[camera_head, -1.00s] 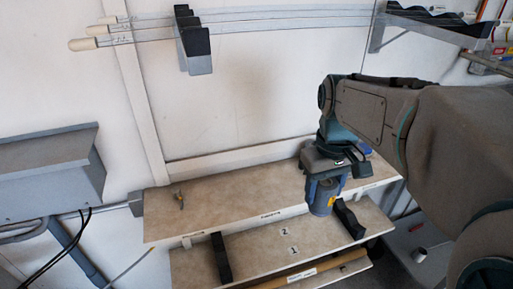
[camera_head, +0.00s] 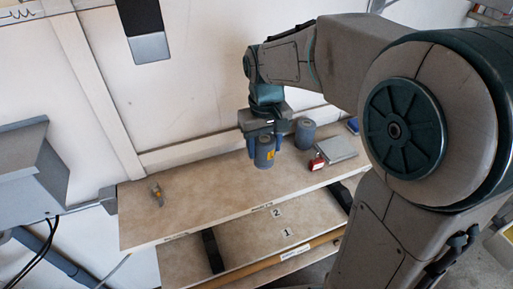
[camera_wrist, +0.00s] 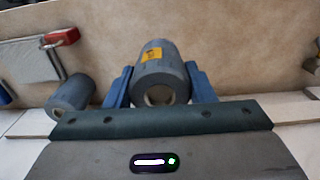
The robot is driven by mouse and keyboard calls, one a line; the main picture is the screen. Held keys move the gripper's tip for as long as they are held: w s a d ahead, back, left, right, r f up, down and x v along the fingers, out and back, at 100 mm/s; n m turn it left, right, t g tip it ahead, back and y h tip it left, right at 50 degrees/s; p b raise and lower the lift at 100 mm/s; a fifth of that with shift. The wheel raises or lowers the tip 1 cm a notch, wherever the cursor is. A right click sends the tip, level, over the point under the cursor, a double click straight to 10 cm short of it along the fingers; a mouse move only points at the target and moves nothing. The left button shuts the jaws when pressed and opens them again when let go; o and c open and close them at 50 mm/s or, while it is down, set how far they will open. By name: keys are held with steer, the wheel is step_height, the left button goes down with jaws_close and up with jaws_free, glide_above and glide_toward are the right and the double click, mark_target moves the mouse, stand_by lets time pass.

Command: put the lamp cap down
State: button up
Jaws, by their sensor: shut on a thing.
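The lamp cap (camera_head: 265,157) is a grey-blue cylinder with a yellow label. My gripper (camera_head: 265,148) is shut on it, with a blue finger on each side, and holds it roughly upright over the upper shelf (camera_head: 200,207). I cannot tell whether its lower end touches the shelf. In the wrist view the cap (camera_wrist: 161,84) sits between the fingers, with its label and one round end showing. A second, similar grey cylinder (camera_head: 305,134) stands on the shelf just right of my gripper; it also shows in the wrist view (camera_wrist: 73,94).
A red padlock (camera_head: 317,162) and a flat grey case (camera_head: 338,150) lie to the right, with a blue object (camera_head: 353,125) beyond. A small brass-coloured item (camera_head: 157,193) lies far left. The shelf between it and my gripper is clear. A lower shelf (camera_head: 250,246) bears number labels.

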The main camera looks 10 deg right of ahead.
steer(key=f, duration=0.3)
steer(key=a+f, duration=0.1)
steer(key=f, duration=0.1)
steer(key=shift+w+a+b, duration=0.1)
steer(key=shift+w+b, duration=0.3)
steer(key=o, duration=1.3)
